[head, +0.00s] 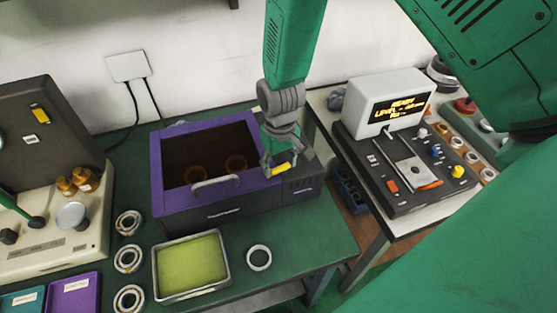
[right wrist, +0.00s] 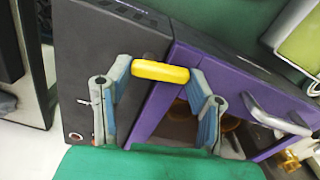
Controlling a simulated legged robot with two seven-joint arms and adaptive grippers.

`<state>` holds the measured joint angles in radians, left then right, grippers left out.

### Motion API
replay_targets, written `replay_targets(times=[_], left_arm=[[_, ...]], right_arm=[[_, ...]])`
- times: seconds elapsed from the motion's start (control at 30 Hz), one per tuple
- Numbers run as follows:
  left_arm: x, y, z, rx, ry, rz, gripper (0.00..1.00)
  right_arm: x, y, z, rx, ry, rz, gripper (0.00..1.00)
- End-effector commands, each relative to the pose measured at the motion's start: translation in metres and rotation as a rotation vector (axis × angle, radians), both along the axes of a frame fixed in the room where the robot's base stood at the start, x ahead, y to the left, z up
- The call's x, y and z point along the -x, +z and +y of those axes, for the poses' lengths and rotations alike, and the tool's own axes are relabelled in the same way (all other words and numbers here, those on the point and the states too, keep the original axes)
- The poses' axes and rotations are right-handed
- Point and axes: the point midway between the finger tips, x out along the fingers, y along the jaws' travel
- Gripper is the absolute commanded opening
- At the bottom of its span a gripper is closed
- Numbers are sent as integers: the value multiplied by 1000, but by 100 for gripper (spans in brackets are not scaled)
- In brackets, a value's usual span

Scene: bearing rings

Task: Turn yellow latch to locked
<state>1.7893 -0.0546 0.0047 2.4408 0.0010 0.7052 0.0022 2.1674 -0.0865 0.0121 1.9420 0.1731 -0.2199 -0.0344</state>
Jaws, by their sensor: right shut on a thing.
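The yellow latch (head: 284,169) is a short bar at the right edge of the purple-framed box (head: 160,185). In the right wrist view the yellow latch (right wrist: 160,71) lies across the seam between the dark side panel (right wrist: 85,50) and the purple frame (right wrist: 180,65). My right gripper (head: 280,168) reaches down from above and is shut on the latch. In the right wrist view its fingers (right wrist: 160,80) stand at the two ends of the bar. The fingers partly hide the latch in the head view. My left gripper is not in view.
The box has a dark brown window and a grey handle (head: 215,182). A tray with a yellow-green surface (head: 191,264), a loose ring (head: 259,258) and several bearing rings (head: 129,259) lie in front. A display unit (head: 389,100) stands right, beyond a gap between tables.

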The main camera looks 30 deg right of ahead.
Motion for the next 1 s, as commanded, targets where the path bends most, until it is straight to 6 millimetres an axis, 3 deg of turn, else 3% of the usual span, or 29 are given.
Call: replay_targets(times=[0.4, 0.93, 0.97, 1.0], left_arm=[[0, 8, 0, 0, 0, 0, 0], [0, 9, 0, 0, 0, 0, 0], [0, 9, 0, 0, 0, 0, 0], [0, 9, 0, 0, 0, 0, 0]], right_arm=[[4, -3, 2, 1, -176, 17, 19], [4, -3, 2, 0, -196, 18, 19], [4, -3, 2, 0, -196, 18, 55], [4, -3, 2, 0, -196, 18, 69]])
